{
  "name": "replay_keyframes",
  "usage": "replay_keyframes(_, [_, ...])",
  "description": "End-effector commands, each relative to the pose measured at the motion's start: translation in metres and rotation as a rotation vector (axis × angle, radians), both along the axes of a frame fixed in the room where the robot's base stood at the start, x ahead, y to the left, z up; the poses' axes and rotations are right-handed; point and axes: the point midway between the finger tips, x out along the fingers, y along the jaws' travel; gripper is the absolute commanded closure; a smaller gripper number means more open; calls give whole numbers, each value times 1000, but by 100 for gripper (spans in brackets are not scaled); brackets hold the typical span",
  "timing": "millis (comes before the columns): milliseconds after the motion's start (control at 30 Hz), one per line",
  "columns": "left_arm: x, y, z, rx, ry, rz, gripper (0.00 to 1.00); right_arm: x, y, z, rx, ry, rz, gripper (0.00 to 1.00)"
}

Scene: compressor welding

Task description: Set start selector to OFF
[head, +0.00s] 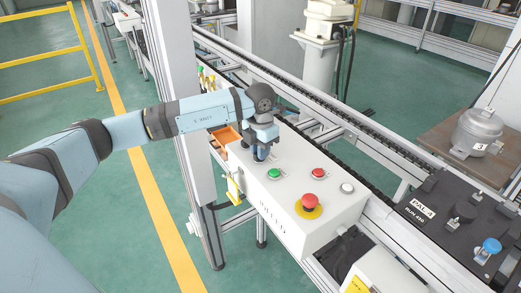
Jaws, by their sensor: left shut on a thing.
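A white control box (268,205) is mounted on the frame beside the conveyor. On its top are a green button (274,173), a red button (318,172), a white button (347,187) and a red emergency stop (309,201) on a yellow disc. My left gripper (262,155) points down at the far-left end of the box top, beyond the green button. It is shut on the start selector, which its fingers hide, so the selector's setting cannot be read. My right gripper is not in view.
A grey post (180,90) stands just behind my left arm. The conveyor (335,120) runs behind the box. An orange bin (224,136) is near the gripper. A black fixture plate (440,225) and a metal compressor (476,132) are at the right.

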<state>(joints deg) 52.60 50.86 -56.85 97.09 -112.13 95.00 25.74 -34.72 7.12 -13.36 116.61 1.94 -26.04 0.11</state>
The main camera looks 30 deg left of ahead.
Motion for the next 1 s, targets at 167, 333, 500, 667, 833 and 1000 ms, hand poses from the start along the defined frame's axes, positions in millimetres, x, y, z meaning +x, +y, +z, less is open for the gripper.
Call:
replay_keyframes(167, [0, 1, 0, 0, 0, 112, 100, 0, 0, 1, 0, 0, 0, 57])
replay_keyframes(333, [0, 1, 0, 0, 0, 186, 100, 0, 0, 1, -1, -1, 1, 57])
replay_keyframes(500, [0, 1, 0, 1, 0, 226, 100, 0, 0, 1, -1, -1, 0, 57])
replay_keyframes(667, [0, 1, 0, 1, -1, 239, 100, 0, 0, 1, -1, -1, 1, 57])
replay_keyframes(833, [0, 1, 0, 1, -1, 241, 100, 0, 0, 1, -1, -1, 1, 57])
replay_keyframes(1000, [0, 1, 0, 0, -1, 240, 78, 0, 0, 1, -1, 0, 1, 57])
